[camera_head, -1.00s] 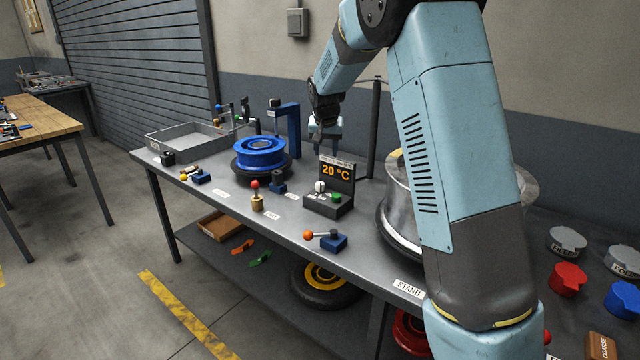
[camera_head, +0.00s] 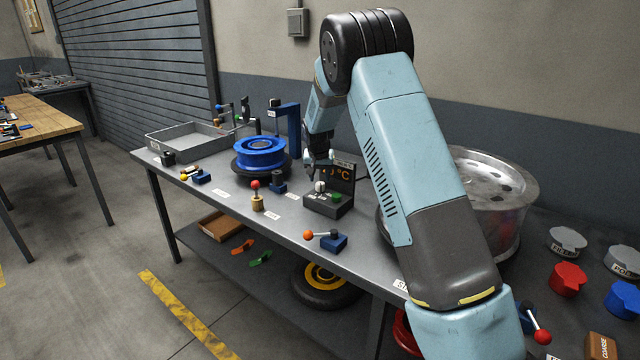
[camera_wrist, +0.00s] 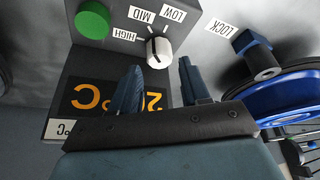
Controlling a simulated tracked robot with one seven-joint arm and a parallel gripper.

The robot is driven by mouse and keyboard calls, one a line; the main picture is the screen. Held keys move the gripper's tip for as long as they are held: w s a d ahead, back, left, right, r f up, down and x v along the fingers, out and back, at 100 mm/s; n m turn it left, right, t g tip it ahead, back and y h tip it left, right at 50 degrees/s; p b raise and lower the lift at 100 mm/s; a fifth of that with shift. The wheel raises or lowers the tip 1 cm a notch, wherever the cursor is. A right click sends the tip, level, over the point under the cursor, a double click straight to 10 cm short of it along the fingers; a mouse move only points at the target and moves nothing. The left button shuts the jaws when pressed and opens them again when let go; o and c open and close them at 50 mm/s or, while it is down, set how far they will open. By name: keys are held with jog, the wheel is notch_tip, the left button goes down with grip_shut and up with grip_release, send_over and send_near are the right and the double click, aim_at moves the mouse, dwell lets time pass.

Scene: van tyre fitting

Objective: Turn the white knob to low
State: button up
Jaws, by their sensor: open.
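The white knob (camera_wrist: 159,50) sits on a dark control box (camera_head: 322,206), with LOW, MID and HIGH labels around it in the wrist view. The knob also shows in the head view (camera_head: 320,187). Its dark pointer line is towards the labels, but I cannot tell surely which setting it marks. A green button (camera_wrist: 93,20) is beside it, and an orange temperature display (camera_wrist: 118,96) stands behind. My gripper (camera_wrist: 160,80) is open and empty, its two dark fingers close to the knob, one on either side of its near edge. In the head view my gripper (camera_head: 318,172) is just above the box.
A blue wheel rim (camera_head: 260,153) stands left of the box, with a LOCK label (camera_wrist: 218,27) near it. A red-topped lever (camera_head: 256,196) and an orange-balled lever (camera_head: 325,238) are in front. A large metal drum (camera_head: 497,200) is to the right.

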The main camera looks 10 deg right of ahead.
aim_at(320, 183)
jog(key=shift+x, duration=2)
jog(key=c, duration=0.8)
jog(key=shift+o, duration=0.2)
jog(key=m+h, duration=0.1)
jog(key=m, duration=0.2)
jog(key=shift+a+m, duration=0.15)
jog(key=shift+m, duration=0.25)
jog(key=m+h, duration=0.1)
jog(key=m, duration=0.1)
jog(key=m+g, duration=0.1)
jog(key=m, duration=0.1)
jog(key=shift+w+m+g+h, duration=0.15)
jog(key=shift+m+g+h, duration=0.15)
jog(key=shift+m+h, duration=0.1)
jog(key=shift+m, duration=0.3)
jog(key=shift+r, duration=0.1)
